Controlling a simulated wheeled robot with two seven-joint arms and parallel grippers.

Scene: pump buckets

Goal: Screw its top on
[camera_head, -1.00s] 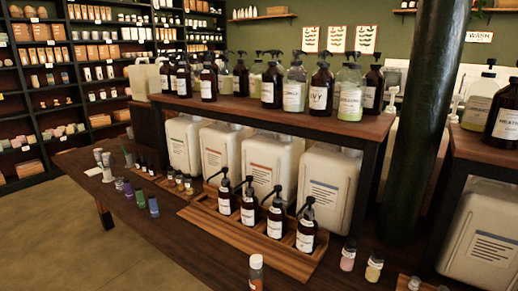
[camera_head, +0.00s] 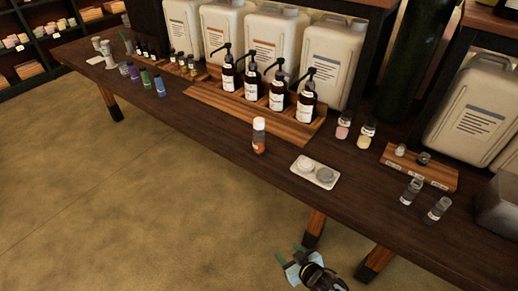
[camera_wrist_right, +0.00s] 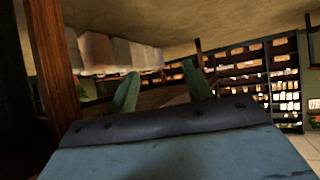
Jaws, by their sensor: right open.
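My right gripper (camera_head: 292,262) is low at the bottom of the head view, in front of the table's front edge, with nothing in it. In the right wrist view its two teal fingers (camera_wrist_right: 162,88) stand apart with nothing between them. A small bottle with a white top and orange label (camera_head: 259,137) stands upright near the table's front edge. A white tray (camera_head: 296,174) to its right holds two round lid-like pieces, one white (camera_head: 305,165) and one grey (camera_head: 324,175). Two clear small jars (camera_head: 411,191) (camera_head: 438,209) stand further right. My left gripper is not in view.
A wooden rack (camera_head: 440,174) with small pieces stands behind the jars, and a grey metal box (camera_head: 498,208) at the right edge. Pump bottles (camera_head: 277,93) stand in a wooden tray before large white canisters (camera_head: 332,62). The table (camera_head: 215,125) has bare room along its front.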

